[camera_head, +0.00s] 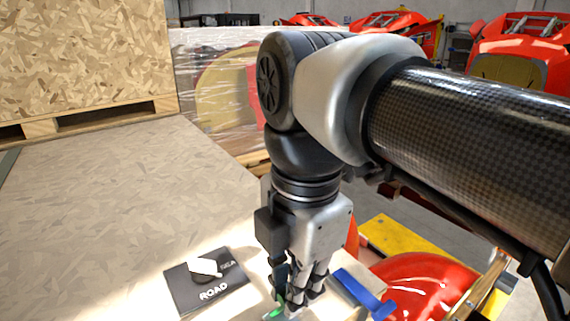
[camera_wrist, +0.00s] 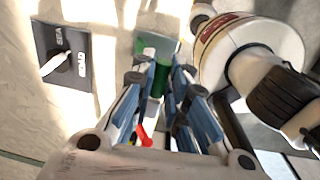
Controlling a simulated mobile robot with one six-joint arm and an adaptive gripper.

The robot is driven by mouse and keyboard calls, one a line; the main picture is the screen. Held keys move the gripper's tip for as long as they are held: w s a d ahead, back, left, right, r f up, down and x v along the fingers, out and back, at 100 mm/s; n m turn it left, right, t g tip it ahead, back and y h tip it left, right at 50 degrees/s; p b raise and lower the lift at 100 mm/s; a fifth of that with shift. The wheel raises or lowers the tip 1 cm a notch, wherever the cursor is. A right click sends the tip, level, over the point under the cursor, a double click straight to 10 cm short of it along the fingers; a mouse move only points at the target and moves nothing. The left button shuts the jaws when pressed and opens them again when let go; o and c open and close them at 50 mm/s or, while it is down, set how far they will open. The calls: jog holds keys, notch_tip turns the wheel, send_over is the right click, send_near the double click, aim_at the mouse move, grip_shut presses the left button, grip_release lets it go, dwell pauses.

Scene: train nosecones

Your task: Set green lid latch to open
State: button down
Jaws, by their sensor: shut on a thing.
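The green lid latch (camera_wrist: 163,78) shows in the wrist view as a small green piece between my fingers, in front of a dull green plate (camera_wrist: 150,42). In the head view only a bit of green (camera_head: 275,312) shows at the bottom edge, beside my fingertips. My gripper (camera_head: 293,298) points down and is shut on the green latch; its fingers also flank it in the wrist view (camera_wrist: 162,82). The fingers hide part of the latch, and I cannot tell its exact setting.
A black plate (camera_head: 180,292) marked ROAD and SEA, with a white knob (camera_head: 205,267), lies left of my gripper. A blue strip (camera_head: 365,294) and a glossy red part (camera_head: 425,285) lie to the right. A small red piece (camera_wrist: 143,136) shows below the fingers in the wrist view.

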jog(key=shift+w+a, duration=0.15)
jog(key=shift+a, duration=0.05)
jog(key=c, duration=1.9)
grip_release()
jog(key=shift+w, duration=0.1)
jog(key=o, duration=0.3)
jog(key=shift+w+a, duration=0.25)
jog(key=shift+o, duration=0.2)
jog(key=shift+r, duration=0.1)
notch_tip(320, 180, up, 12)
jog(key=shift+s+d, duration=0.3)
jog(key=shift+s, duration=0.05)
